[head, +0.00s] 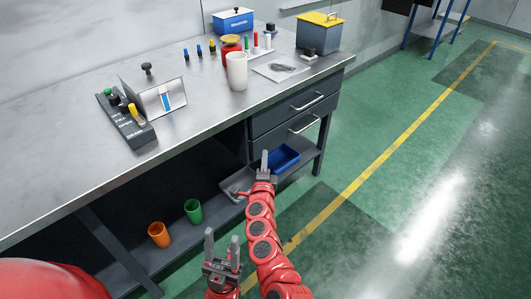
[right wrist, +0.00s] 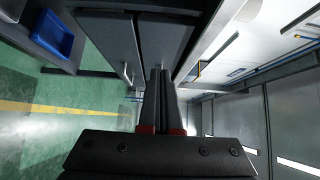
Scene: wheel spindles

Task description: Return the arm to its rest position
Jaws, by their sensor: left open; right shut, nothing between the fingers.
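My left gripper (head: 222,245) is low at the bottom of the head view, its two fingers apart and empty, pointing up in the picture. My right gripper (head: 264,158) is in front of the workbench's dark drawer unit (head: 283,119), below the bench top. Its fingers are together with nothing between them. In the right wrist view the closed fingers of the right gripper (right wrist: 160,85) point at a gap between dark panels. My red right arm (head: 262,225) reaches up from the bottom of the head view.
A steel workbench (head: 190,100) carries a switch panel (head: 128,120), a white cup (head: 237,72), a grey box with yellow lid (head: 319,33) and small parts. Its lower shelf holds a blue bin (head: 284,158), an orange cup (head: 159,234) and a green cup (head: 193,211). Green floor (head: 400,180) is clear at right.

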